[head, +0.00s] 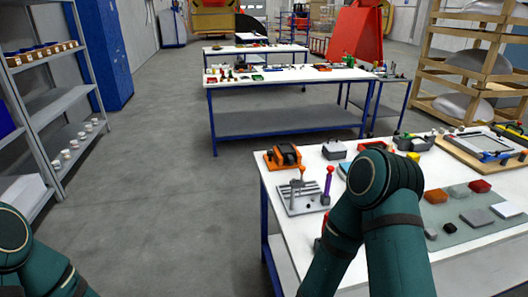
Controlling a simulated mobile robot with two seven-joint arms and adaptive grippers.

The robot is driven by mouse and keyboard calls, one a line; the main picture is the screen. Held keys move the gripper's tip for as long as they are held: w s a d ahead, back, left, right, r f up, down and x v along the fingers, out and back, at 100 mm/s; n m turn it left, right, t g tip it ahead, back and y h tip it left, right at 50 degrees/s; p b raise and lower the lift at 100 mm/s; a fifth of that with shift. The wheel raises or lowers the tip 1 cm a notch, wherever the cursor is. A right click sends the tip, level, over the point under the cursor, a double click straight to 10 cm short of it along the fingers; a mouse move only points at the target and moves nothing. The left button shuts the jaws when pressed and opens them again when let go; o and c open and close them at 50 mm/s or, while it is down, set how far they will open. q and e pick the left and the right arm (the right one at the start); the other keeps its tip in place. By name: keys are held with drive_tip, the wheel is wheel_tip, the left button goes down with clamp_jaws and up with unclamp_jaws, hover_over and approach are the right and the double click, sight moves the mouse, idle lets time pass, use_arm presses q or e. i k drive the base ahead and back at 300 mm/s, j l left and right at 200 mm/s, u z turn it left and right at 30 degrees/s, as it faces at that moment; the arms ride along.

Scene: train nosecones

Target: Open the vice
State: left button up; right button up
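An orange device with dark parts (283,157), which may be the vice, sits at the near table's far left corner. I cannot tell whether its jaws are apart. My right arm rises over the near table, bends at a dark green elbow and runs down out of the picture. My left arm shows only at the bottom left corner. Neither gripper is in view.
The white near table (269,190) also holds a grey box (334,149), a greenish mat (464,236) with several small blocks, and a wooden-framed board (449,149). A shelf rack (62,100) stands at left. Open grey floor (170,190) lies left of the table.

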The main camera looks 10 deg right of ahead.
sight(270, 153)
drive_tip(key=i+j, duration=0.15)
drive_tip(key=j, duration=0.15)
drive_tip(key=i+j+z, duration=0.15)
drive_tip(key=i+j, duration=0.2)
drive_tip(key=j, duration=0.25)
drive_tip(key=i+j+z, duration=0.3)
drive_tip(key=i+j, duration=0.5)
